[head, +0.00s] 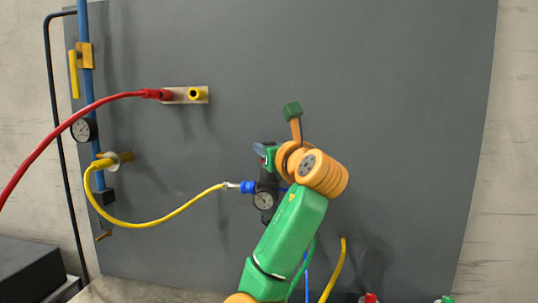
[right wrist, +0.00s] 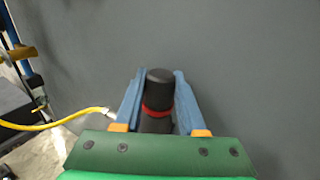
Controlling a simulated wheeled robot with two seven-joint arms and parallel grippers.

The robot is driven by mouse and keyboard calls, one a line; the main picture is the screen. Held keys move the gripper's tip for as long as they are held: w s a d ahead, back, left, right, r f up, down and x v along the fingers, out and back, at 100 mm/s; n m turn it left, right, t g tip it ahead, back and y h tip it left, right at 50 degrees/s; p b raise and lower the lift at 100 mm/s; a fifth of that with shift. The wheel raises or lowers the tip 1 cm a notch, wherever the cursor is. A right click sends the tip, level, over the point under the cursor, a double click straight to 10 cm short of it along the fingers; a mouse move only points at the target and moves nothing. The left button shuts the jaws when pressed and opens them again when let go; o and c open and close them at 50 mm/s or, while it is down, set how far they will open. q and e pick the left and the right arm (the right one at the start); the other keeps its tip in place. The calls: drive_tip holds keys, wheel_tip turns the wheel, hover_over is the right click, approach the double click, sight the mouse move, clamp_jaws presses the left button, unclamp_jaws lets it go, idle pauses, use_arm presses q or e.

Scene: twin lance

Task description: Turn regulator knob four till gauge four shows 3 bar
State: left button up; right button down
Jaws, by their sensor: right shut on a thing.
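In the head view a black regulator with a small white-faced gauge (head: 264,200) is mounted on the grey panel, partly hidden behind my right arm. The gauge's needle is too small to read. My right gripper (head: 264,152) is at the top of this regulator. In the right wrist view the gripper's blue fingers (right wrist: 158,88) stand on both sides of a black knob (right wrist: 159,76) with a red ring below it, and are shut on it. I cannot see a number on the knob or gauge. My left gripper is in neither view.
A yellow hose (head: 165,219) runs from the blue pipe (head: 88,80) at left to the regulator's blue fitting (head: 248,187). A red hose (head: 75,118) joins a plate (head: 200,97) above. Another gauge (head: 84,129) sits on the pipe. The panel's right side is clear.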

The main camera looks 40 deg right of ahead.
idle(0.4)
drive_tip(key=shift+c, duration=2.3)
unclamp_jaws()
drive_tip(key=b+v, duration=0.4)
drive_tip(key=v, duration=0.3)
drive_tip(key=shift+d, duration=0.1)
